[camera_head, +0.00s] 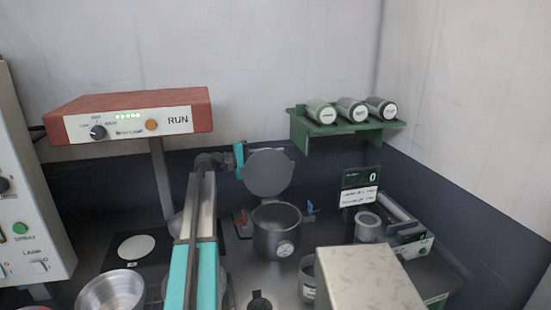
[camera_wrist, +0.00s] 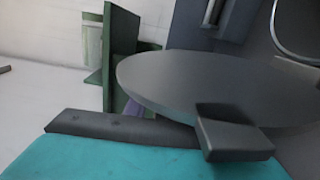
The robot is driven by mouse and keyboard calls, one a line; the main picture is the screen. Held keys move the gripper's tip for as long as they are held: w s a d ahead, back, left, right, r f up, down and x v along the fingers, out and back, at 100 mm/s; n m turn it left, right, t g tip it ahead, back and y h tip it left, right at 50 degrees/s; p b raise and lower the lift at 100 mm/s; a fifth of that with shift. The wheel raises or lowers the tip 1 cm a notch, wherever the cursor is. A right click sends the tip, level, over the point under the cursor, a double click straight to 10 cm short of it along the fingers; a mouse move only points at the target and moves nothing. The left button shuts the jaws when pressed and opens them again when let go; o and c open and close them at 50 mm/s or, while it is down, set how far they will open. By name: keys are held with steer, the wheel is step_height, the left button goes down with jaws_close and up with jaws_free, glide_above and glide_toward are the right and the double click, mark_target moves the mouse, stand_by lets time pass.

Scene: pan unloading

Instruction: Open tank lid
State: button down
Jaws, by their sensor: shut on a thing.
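The tank (camera_head: 277,232) is a dark grey round pot with a small dial on its front, in the middle of the head view. Its round grey lid (camera_head: 269,173) stands raised and steeply tilted behind the open mouth. My gripper (camera_head: 243,168) is at the lid's upper left edge, shut on the lid. In the wrist view the lid (camera_wrist: 215,85) is a large grey disc, with my dark fingers (camera_wrist: 200,132) at its near edge. The exact grip contact is partly hidden in the head view.
A red-topped RUN panel (camera_head: 130,118) stands at left. A green shelf (camera_head: 340,125) with 3 canisters hangs on the back wall. A scale-like device with a display (camera_head: 361,178) is right of the tank. A metal bowl (camera_head: 112,290) and a pale block (camera_head: 370,278) are in front.

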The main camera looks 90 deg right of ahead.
steer(key=c, duration=1.5)
jaws_free()
steer(key=shift+s+f, duration=0.2)
steer(key=shift+f, duration=0.05)
steer(key=shift+w+r, duration=0.1)
steer(key=shift+w, duration=0.1)
steer(key=b+v, duration=0.3)
steer(key=v, duration=1)
steer(key=shift+w, duration=0.3)
